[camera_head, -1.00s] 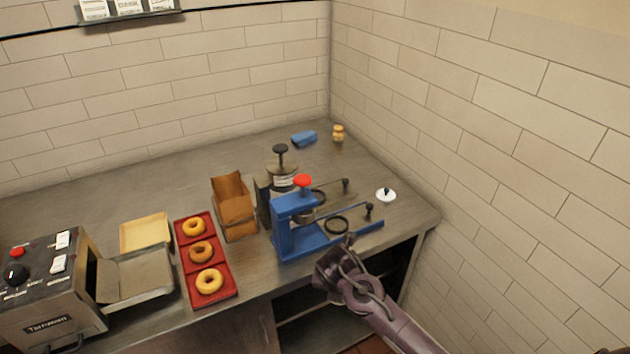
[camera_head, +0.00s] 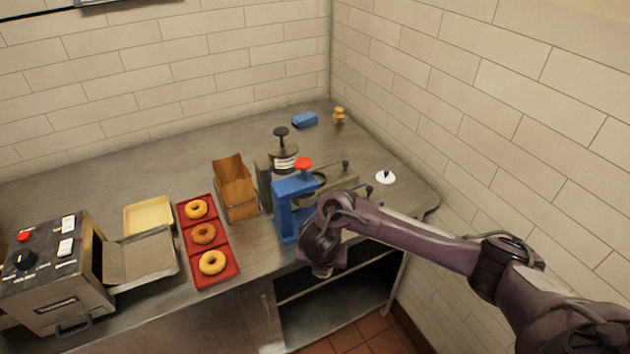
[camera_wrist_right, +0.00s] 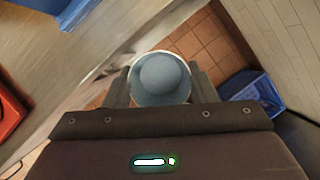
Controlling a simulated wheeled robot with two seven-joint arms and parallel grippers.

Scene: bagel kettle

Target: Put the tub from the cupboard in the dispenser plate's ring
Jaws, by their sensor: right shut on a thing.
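In the right wrist view a round, pale blue-grey tub (camera_wrist_right: 162,80) with a light rim sits between the two fingers of my right gripper (camera_wrist_right: 160,88), which is shut on it. In the head view my right gripper (camera_head: 322,262) is at the front edge of the counter, just in front of the blue dispenser (camera_head: 287,213) with its red knob. The tub is hidden there, and my arm covers most of the dispenser's plate and its ring. The open cupboard (camera_head: 335,300) lies below the counter. My left gripper is out of view.
A red tray (camera_head: 217,279) with several bagels and a brown box (camera_head: 236,198) stand left of the dispenser. A toaster (camera_head: 55,275) is at far left. A white lid (camera_head: 385,177) lies to the right, near the wall.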

